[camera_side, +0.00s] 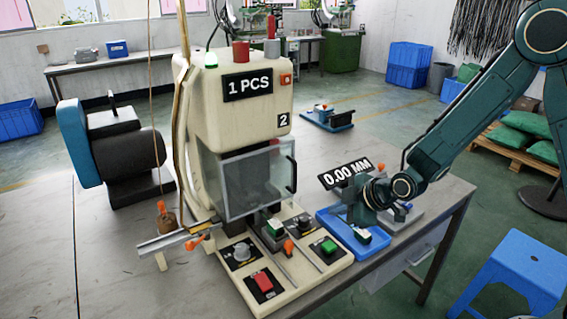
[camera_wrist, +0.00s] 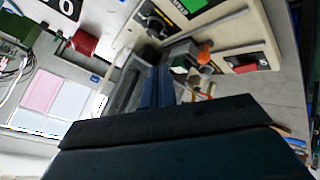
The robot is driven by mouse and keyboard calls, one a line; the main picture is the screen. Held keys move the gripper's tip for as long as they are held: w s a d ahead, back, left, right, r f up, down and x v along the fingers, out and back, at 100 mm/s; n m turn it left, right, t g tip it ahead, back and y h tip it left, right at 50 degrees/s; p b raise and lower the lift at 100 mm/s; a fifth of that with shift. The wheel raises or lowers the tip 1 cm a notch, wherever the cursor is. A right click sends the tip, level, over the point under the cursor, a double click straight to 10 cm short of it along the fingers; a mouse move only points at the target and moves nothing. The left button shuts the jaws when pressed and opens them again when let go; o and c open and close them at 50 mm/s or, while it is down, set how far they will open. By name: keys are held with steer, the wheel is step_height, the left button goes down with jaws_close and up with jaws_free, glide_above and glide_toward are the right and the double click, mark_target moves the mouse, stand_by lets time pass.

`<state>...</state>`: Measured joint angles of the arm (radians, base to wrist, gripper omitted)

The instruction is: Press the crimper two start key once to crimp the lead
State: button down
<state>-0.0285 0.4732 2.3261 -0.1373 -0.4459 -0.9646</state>
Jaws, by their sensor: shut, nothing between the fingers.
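Crimper two (camera_side: 240,95) is the cream machine marked 2, with a display reading 1 PCS. Its base carries a green key (camera_side: 329,247) at the right and a red key (camera_side: 263,283) at the front left; I cannot read a start label on either. A green-and-white piece (camera_side: 274,228) and an orange piece (camera_side: 289,247) stand between them. My gripper (camera_side: 360,220) is right of the base, over the blue tray (camera_side: 340,238). In the wrist view my gripper (camera_wrist: 157,85) has its fingers together and empty. A red key (camera_wrist: 245,68) shows beyond them.
A green-and-white part (camera_side: 362,236) lies in the blue tray, close to my gripper. A 0.00 MM display (camera_side: 346,174) stands behind it. A metal rail (camera_side: 175,240) projects left from the crimper. The table's front left is clear.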

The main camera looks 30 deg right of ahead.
mark_target(333, 247)
steer(key=shift+f, duration=0.15)
stand_by(0.3)
steer(key=shift+f, duration=4.3)
steer(key=shift+f, duration=0.95)
steer(key=shift+r, duration=3.45)
